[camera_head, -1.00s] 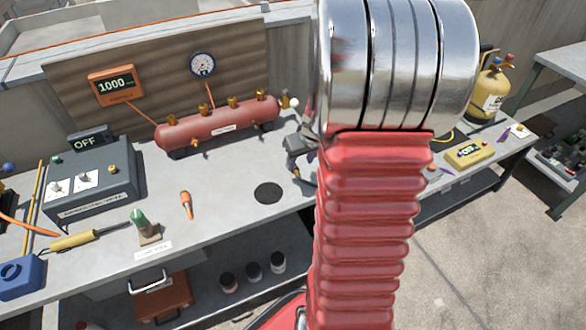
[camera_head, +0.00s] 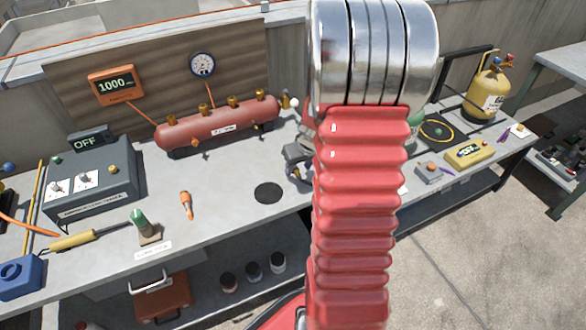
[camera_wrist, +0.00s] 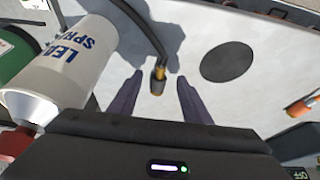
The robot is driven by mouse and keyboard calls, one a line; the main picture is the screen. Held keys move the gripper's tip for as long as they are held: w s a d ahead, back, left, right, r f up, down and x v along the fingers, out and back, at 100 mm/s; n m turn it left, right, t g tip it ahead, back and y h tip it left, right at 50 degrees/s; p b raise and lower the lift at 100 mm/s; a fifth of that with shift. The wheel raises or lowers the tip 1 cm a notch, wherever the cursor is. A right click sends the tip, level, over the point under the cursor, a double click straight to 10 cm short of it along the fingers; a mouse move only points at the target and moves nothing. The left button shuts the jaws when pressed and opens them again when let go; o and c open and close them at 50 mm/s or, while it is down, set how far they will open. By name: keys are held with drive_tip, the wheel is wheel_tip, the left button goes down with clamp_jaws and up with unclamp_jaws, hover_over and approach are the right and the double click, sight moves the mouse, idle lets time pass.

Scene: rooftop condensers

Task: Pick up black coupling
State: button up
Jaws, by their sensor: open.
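In the wrist view a black hose (camera_wrist: 146,28) ends in a small dark coupling with a brass-coloured collar (camera_wrist: 158,76), above the bench. My gripper (camera_wrist: 160,77) is open, with one dark purple finger on each side of this end. Gaps show on both sides, and I cannot tell whether the fingers are level with it. In the head view my gripper (camera_head: 293,171) is small and partly behind my red arm. The coupling cannot be made out there.
A white leak spray bottle (camera_wrist: 72,62) stands close left of my fingers. A flat black disc (camera_wrist: 228,62) lies to the right, with an orange-handled tool (camera_wrist: 303,104) beyond it. A red manifold tank (camera_head: 215,126) stands at the back. Bare bench surrounds the disc.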

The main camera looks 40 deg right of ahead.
drive_tip(key=shift+x, duration=1.2)
clamp_jaws()
